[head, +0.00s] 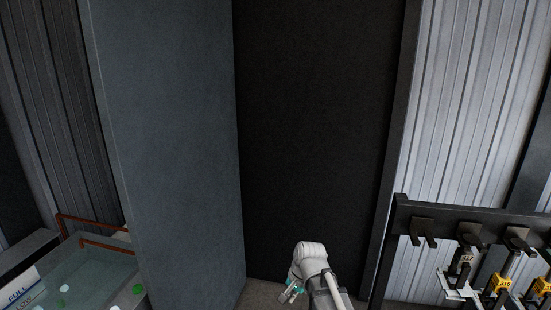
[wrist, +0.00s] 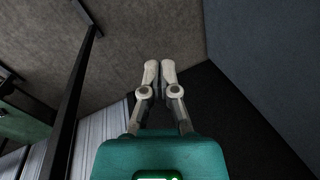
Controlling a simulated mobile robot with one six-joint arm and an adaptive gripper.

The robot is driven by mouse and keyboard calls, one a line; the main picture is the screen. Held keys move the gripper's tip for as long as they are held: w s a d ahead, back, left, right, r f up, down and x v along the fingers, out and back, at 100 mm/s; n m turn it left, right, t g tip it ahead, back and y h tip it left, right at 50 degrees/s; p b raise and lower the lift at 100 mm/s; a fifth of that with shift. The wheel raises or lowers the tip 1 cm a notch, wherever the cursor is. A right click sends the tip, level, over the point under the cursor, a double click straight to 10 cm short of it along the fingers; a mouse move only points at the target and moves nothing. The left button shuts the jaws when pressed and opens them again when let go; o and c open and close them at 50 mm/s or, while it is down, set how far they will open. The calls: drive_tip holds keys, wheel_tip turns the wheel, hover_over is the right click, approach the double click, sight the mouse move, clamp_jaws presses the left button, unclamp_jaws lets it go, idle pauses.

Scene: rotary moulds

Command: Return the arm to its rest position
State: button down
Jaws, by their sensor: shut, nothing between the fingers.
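My arm rises from the bottom of the head view, a white link and elbow in front of a dark panel. My gripper (head: 290,292) shows small and partly hidden behind the arm, to its left near the bottom edge. In the wrist view my gripper (wrist: 160,68) has its two pale fingertips together, with nothing between them. Its teal body fills the bottom of that view. The fingers touch nothing that I can see.
A grey-blue wall panel (head: 170,140) stands left of my arm and a black panel (head: 315,120) behind it. A black rack (head: 480,213) with hanging yellow-tagged tools is at right. A glass tank (head: 85,275) sits at lower left. Bare floor (head: 264,291) shows near the gripper.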

drive_tip(key=s+d+n+h, duration=0.1)
drive_tip(key=s+d+n, duration=0.2)
drive_tip(key=d, duration=0.3)
drive_tip(key=s+d+n+g+h, duration=0.1)
drive_tip(key=s+d+n, duration=0.2)
drive_tip(key=s+d, duration=0.2)
drive_tip(key=shift+s+d+f+h, duration=0.15)
drive_tip(key=shift+d+f+h, duration=0.2)
drive_tip(key=shift+d, duration=0.45)
drive_tip(key=shift+r, duration=0.1)
idle(1.1)
